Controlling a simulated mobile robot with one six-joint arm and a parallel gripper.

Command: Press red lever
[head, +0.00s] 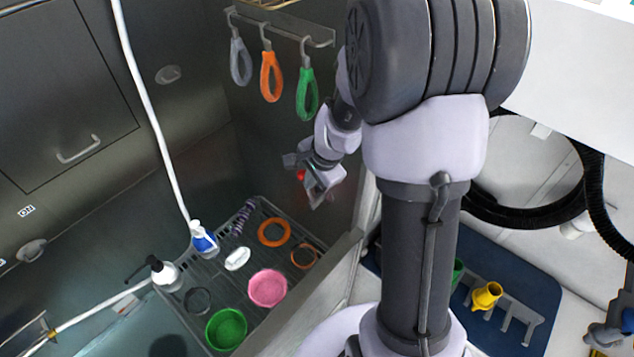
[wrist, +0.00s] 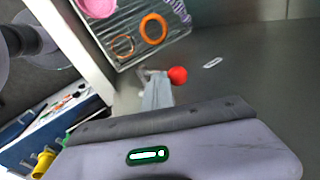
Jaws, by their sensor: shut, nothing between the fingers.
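The red lever's round red knob (wrist: 178,75) shows in the wrist view, just right of the tip of my gripper (wrist: 155,82). In the head view only a small red part of the lever (head: 301,175) shows, close against my gripper (head: 317,198) near the steel side wall. My gripper is shut and empty. The fingers look very near the knob, but I cannot tell whether they touch it. The rest of the lever is mostly hidden behind my gripper and wrist.
A wire rack (head: 215,290) below holds a pink bowl (head: 268,288), a green bowl (head: 226,330), orange rings (head: 274,232) and bottles. Grey, orange (head: 271,77) and green looped tools hang from a rail (head: 285,30) above. A white hose (head: 150,110) hangs at left.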

